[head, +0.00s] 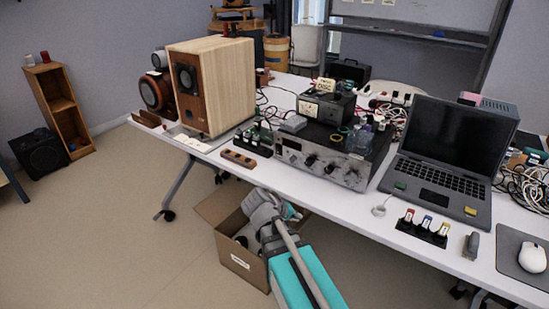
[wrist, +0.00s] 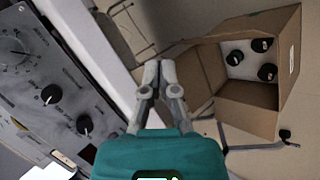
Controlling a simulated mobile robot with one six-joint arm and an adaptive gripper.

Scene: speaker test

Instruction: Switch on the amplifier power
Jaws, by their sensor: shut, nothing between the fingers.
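The amplifier (head: 330,158) is a grey-fronted unit with dark knobs, standing near the front edge of the white table. In the wrist view its front panel (wrist: 28,88) fills the left side, with black knobs and small markings. I cannot make out which control is the power switch. My gripper (wrist: 157,68) is shut and empty, in front of the table edge, to the right of the panel in the wrist view and apart from it. In the head view my wrist hides the fingertips.
An open cardboard box (head: 238,261) with dark-topped items stands on the floor below my arm. A wooden speaker (head: 215,88) stands left of the amplifier, an open laptop (head: 440,175) right. Labelled small parts (head: 423,228) sit at the front edge. Cables clutter the back.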

